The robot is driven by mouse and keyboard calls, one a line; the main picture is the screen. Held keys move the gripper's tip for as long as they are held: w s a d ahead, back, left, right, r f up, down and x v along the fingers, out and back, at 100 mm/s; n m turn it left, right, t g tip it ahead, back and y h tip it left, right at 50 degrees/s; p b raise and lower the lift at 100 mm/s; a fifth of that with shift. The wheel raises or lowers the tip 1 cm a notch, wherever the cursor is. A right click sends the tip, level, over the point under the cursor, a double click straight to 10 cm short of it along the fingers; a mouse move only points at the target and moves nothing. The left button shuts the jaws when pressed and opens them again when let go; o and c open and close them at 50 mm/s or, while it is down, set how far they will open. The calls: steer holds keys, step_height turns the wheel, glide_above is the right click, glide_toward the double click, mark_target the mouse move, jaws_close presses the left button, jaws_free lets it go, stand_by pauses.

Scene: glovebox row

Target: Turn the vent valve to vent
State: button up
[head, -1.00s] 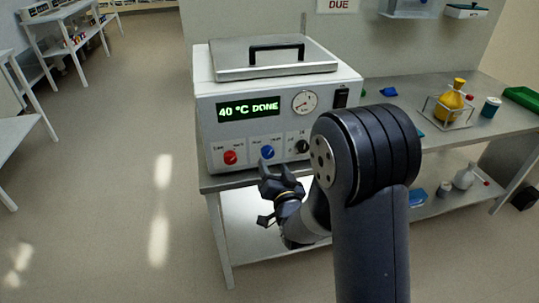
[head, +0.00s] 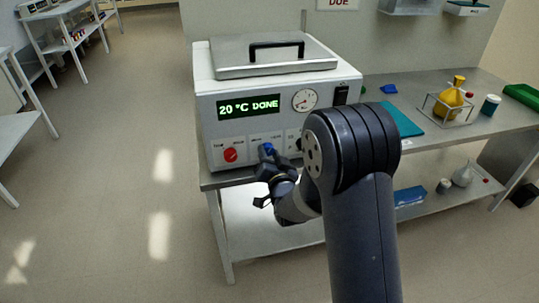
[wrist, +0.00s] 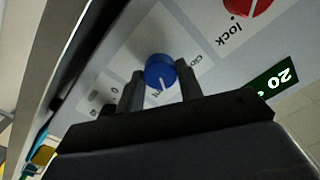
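The blue knob (head: 267,148) is in the middle of the lower front panel of a white boxy oven. In the wrist view the blue knob (wrist: 160,72) has a white pointer line running toward the gripper side. Its labels are partly hidden, so I cannot read its setting. My gripper (head: 270,160) is right at this knob, just below it in the head view. In the wrist view the fingers of my gripper (wrist: 160,80) are apart, one on each side of the knob. I see no clear grip on it.
A red knob (head: 230,155) is left of the blue one; the wrist view labels it "lock". The bench (head: 440,130) at right holds a wire stand with a yellow flask (head: 452,97).

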steer(key=c, duration=0.5)
steer(key=b, duration=0.1)
steer(key=m+b, duration=0.1)
steer(key=b, duration=0.1)
steer(key=shift+f+b, duration=0.25)
steer(key=shift+b, duration=0.05)
steer(key=m+b, duration=0.1)
steer(key=b, duration=0.1)
steer(key=shift+m+b, duration=0.3)
steer(key=shift+m, duration=0.1)
steer(key=shift+r+m+b, duration=0.25)
steer(key=shift+m+b, duration=0.05)
steer(key=o, duration=1)
steer(key=v, duration=1)
steer(key=shift+s+d, duration=0.1)
steer(key=shift+s, duration=0.25)
